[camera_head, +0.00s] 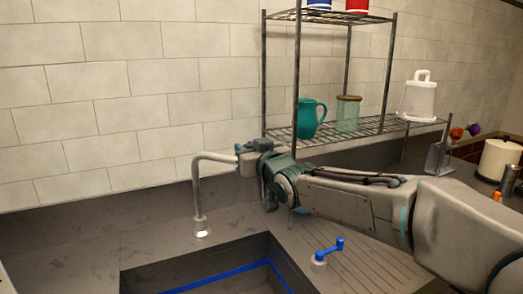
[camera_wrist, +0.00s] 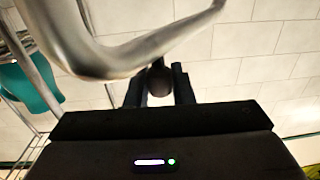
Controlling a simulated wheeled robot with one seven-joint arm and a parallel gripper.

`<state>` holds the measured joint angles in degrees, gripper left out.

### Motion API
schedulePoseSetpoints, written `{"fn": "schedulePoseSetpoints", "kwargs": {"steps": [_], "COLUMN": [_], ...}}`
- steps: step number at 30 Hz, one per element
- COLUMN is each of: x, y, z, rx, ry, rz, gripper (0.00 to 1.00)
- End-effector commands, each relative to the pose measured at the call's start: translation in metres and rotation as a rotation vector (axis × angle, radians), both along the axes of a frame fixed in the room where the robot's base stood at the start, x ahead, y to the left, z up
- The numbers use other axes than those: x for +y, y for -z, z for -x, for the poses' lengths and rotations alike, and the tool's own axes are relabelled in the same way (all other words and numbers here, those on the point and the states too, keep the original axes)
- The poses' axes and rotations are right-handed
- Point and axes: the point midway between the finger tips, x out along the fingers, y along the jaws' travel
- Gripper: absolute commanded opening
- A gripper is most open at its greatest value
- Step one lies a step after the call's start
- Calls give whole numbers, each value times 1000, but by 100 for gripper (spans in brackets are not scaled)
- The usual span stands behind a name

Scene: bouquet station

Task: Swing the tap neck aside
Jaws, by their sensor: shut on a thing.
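The tap is a pale metal pipe rising from the counter behind the sink, and its bent neck (camera_head: 212,156) points right in the head view. My gripper (camera_head: 241,149) is shut on the neck near its outer end. In the wrist view the neck (camera_wrist: 95,55) curves large across the top. There my gripper's two dark fingers (camera_wrist: 159,85) stand on either side of a dark rounded end. The exact contact is partly hidden by the fingers and the neck.
The sink (camera_head: 140,279) with blue edging lies below and in front of the tap. A wire rack (camera_head: 350,140) with a teal jug (camera_head: 308,118) and a glass jar (camera_head: 347,113) stands behind my arm.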

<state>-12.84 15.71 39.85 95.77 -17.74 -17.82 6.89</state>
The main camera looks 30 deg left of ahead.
Motion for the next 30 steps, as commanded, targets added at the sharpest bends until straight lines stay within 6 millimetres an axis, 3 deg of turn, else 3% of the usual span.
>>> {"fn": "schedulePoseSetpoints", "kwargs": {"steps": [19, 20, 22, 30], "x": [3, 3, 3, 3], "y": [0, 0, 0, 0], "z": [-8, -8, -8, -7], "rx": [1, 1, 1, 0], "ry": [-5, -5, -5, -6], "rz": [0, 0, -1, 0], "gripper": [0, 24, 41, 41]}}
